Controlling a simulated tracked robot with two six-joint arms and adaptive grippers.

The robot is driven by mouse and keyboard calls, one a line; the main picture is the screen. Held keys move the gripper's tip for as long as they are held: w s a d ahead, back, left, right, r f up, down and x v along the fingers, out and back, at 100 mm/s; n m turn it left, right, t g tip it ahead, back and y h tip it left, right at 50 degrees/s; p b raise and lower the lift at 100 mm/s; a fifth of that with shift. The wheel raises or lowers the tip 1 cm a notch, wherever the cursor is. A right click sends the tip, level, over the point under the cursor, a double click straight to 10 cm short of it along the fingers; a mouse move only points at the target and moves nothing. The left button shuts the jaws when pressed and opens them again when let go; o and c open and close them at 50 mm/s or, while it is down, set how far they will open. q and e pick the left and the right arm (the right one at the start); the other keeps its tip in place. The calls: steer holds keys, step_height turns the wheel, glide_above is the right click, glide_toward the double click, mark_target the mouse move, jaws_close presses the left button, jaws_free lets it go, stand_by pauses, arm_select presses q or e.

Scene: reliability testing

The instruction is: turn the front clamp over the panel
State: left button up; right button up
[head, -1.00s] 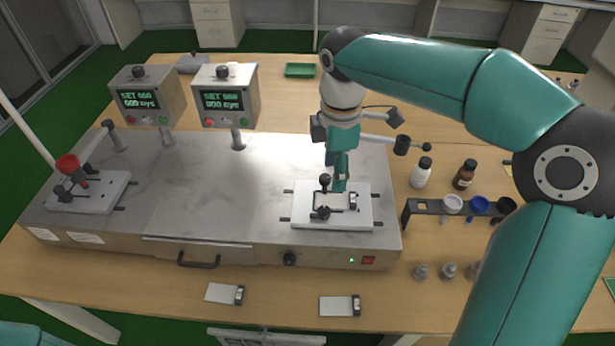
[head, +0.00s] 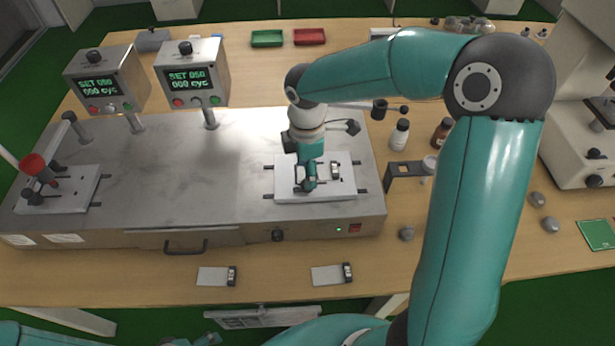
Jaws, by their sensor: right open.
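A white fixture plate (head: 338,187) lies on the right part of the steel test bench. A small pale panel with a dark end piece (head: 335,171) sits on the plate. My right gripper (head: 309,183) points down over the plate, left of that end piece, with its fingers open. It covers the front clamp and most of the rear clamp, so I cannot tell how the front clamp is turned or whether the fingers touch it. At the bottom edge, a small dark part, apparently my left gripper (head: 207,340), is mostly cut off.
The steel bench (head: 190,150) carries two display boxes (head: 192,78) and a second fixture with a red knob (head: 33,165) at left. Two loose panels (head: 214,276) (head: 328,275) lie in front. Bottles (head: 399,135) and a small rack (head: 404,170) stand right of the bench.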

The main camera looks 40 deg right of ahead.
steer(key=shift+s+f, duration=0.1)
steer(key=shift+f, duration=2.1)
